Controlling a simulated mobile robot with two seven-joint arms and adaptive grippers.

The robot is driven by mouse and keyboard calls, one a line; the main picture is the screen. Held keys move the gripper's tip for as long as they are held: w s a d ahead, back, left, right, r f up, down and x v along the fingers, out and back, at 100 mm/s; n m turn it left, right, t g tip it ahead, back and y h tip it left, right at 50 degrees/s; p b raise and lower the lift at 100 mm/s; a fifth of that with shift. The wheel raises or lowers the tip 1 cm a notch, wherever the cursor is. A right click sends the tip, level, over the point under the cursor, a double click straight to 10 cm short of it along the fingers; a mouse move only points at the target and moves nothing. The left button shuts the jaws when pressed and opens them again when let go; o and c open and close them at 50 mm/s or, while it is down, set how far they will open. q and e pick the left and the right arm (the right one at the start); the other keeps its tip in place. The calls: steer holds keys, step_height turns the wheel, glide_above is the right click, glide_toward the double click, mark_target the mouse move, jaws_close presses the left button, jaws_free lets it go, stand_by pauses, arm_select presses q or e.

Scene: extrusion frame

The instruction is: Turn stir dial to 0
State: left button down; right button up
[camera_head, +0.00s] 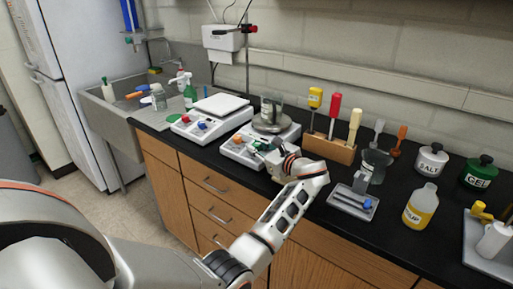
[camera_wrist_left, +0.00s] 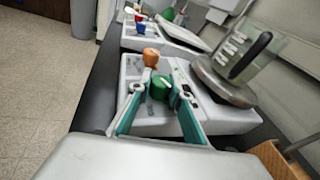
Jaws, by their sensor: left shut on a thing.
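The white hotplate stirrer (camera_head: 229,153) stands on the black counter, with a glass beaker (camera_head: 271,106) on its round top plate. In the left wrist view its front face carries a green dial (camera_wrist_left: 160,88) and an orange dial (camera_wrist_left: 151,57). Their markings are too blurred to read, so I cannot tell the dial setting. My left gripper (camera_wrist_left: 161,76) is shut on the green dial, one teal-padded finger on each side. In the head view the left gripper (camera_head: 264,149) is at the stirrer's front and partly hides the dials.
A second white device (camera_head: 190,128) with red and blue dials stands to the left. A wooden rack (camera_head: 329,148) of coloured-handled tools, a small grey tray (camera_head: 352,204) and a yellow bottle (camera_head: 420,207) stand to the right. A sink (camera_head: 120,108) is at the far left.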

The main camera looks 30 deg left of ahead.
arm_select(q)
steer(key=c, duration=1.8)
jaws_free()
steer(key=shift+v, duration=3.75)
